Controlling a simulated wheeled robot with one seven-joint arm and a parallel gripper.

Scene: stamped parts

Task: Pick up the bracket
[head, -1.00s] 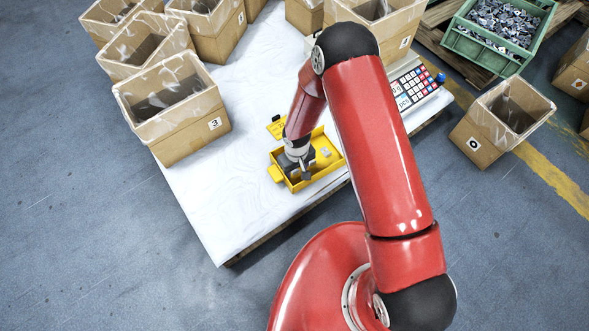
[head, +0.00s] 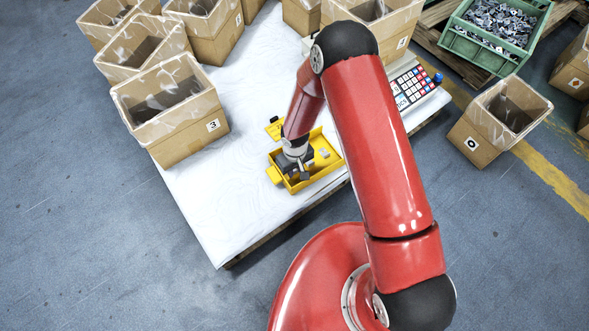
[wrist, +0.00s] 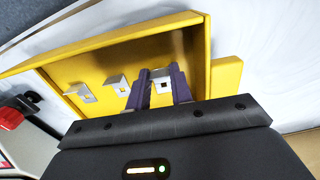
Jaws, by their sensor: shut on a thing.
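A yellow tray (head: 336,166) sits on the white-covered table, and my gripper (head: 303,175) is down in it. In the wrist view, the two dark purple fingers of my gripper (wrist: 160,88) are shut on a small silver bracket (wrist: 161,76) with a square hole. Its lower part is hidden between the fingers. Two more silver brackets lie in the tray, one just left of the fingers (wrist: 117,83) and one farther left (wrist: 80,92). I cannot tell whether the held bracket touches the tray floor.
A cardboard box marked 3 (head: 180,135) stands left of the tray, with several other boxes behind. A counting scale (head: 412,88) is at the right. A box marked 0 (head: 478,142) and a green crate of parts (head: 489,52) stand beyond the table.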

